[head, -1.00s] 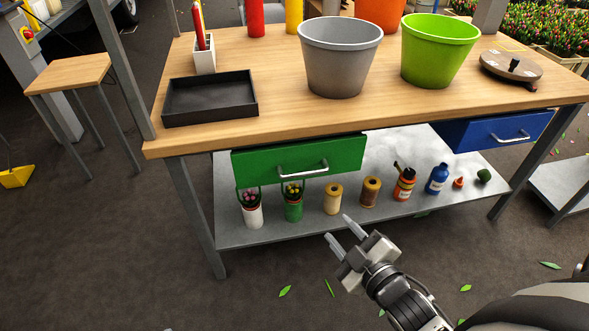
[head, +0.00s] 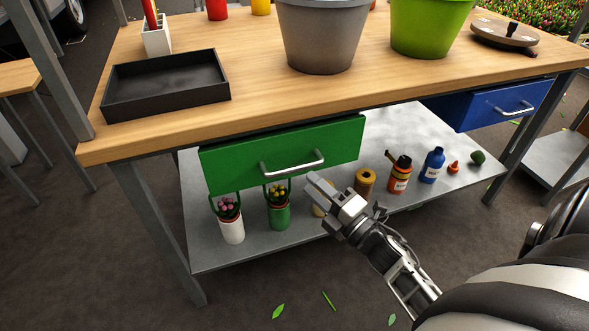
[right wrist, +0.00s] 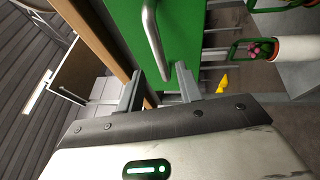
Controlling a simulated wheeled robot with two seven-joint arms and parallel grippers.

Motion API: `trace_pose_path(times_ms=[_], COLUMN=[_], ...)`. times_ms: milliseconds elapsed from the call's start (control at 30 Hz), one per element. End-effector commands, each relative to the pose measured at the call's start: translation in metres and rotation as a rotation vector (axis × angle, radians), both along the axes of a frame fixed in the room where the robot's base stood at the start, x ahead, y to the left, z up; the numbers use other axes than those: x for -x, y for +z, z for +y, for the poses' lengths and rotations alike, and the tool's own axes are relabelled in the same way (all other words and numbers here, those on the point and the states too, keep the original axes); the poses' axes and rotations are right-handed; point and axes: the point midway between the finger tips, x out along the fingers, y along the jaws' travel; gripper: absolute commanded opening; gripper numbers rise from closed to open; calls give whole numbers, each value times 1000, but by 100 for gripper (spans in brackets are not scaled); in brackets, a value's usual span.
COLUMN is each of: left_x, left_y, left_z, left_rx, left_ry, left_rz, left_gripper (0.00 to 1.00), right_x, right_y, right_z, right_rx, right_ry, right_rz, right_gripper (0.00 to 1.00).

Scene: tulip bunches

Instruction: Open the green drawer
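The green drawer (head: 235,164) sits under the front edge of the wooden table top, its front close below that edge. A silver bar handle (head: 292,166) runs across its front. My right gripper (head: 316,180) is just below and in front of the handle's right end. I cannot tell if either finger touches the handle. My left gripper is not in view.
The wooden table (head: 255,95) holds a black tray (head: 165,85), a grey pot (head: 323,40) and a green pot (head: 428,28). A blue drawer (head: 500,106) is at the right. The lower shelf (head: 300,238) carries flower bunches, spools and bottles below the green drawer.

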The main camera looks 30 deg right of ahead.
Motion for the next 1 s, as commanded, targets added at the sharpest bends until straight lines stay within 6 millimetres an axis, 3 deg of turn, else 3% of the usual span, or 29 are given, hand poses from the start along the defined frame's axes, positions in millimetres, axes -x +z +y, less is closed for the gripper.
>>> trace_pose_path(times_ms=[100, 300, 767, 900, 1000], left_x=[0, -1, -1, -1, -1], left_y=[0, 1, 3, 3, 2], left_z=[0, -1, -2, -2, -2], left_rx=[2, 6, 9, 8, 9], left_ry=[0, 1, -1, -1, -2], left_rz=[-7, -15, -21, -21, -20], left_gripper=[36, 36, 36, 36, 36], right_x=[-26, -54, -65, -65, -65], right_y=[5, 9, 11, 11, 11], right_z=[4, 9, 11, 11, 11], right_rx=[1, -2, -1, -2, -2], right_ry=[1, 0, 0, 0, 0], right_rz=[-2, 0, 2, 1, 1], right_gripper=[36, 36, 36, 0, 0])
